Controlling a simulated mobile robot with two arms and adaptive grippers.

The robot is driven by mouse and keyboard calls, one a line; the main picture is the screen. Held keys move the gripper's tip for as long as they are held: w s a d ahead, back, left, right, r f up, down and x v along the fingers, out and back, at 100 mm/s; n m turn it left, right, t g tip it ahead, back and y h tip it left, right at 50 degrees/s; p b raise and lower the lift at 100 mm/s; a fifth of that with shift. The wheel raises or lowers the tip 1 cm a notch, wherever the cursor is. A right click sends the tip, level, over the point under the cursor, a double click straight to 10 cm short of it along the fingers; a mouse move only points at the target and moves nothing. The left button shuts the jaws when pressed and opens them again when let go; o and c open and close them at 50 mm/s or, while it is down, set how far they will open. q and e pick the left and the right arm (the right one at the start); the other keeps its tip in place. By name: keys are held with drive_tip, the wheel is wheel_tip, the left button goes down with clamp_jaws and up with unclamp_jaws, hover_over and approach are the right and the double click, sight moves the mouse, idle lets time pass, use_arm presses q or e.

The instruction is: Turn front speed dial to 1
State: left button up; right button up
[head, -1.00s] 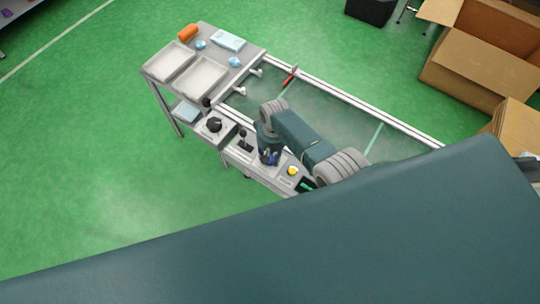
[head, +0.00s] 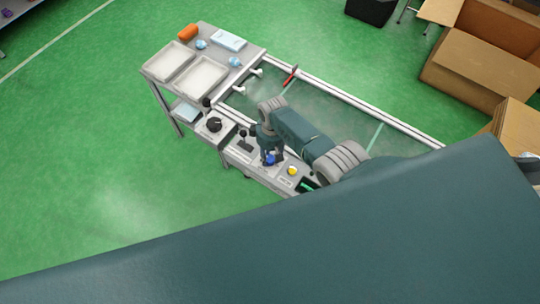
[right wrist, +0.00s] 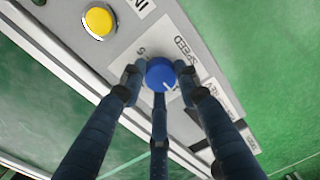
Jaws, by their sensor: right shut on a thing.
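The blue speed dial (head: 270,160) sits on the grey control panel (head: 240,157) along the front of the line. It shows larger in the right wrist view (right wrist: 160,73), with a white pointer mark on its top and the word SPEED beside it. My right gripper (head: 272,153) is over the panel with its fingers shut around the dial. In the right wrist view, dark fingers reach the dial from both sides and below. Most of the number scale is hidden by the fingers, so I cannot read the setting. My left gripper is not in view.
A yellow button (head: 292,171) is right of the dial. A small black lever (head: 243,136) and a black knob (head: 214,125) are to its left. A table with two grey trays (head: 203,77) stands at the far left end. Cardboard boxes (head: 478,72) stand at the back right.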

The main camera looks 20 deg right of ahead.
sight(271, 156)
drive_tip(key=shift+w+r, duration=0.1)
drive_tip(key=shift+w, duration=0.1)
drive_tip(key=o, duration=1.1)
drive_tip(key=shift+o, duration=0.3)
drive_tip(key=shift+s, duration=0.1)
wheel_tip(271, 156, up, 12)
drive_tip(key=shift+d, duration=0.25)
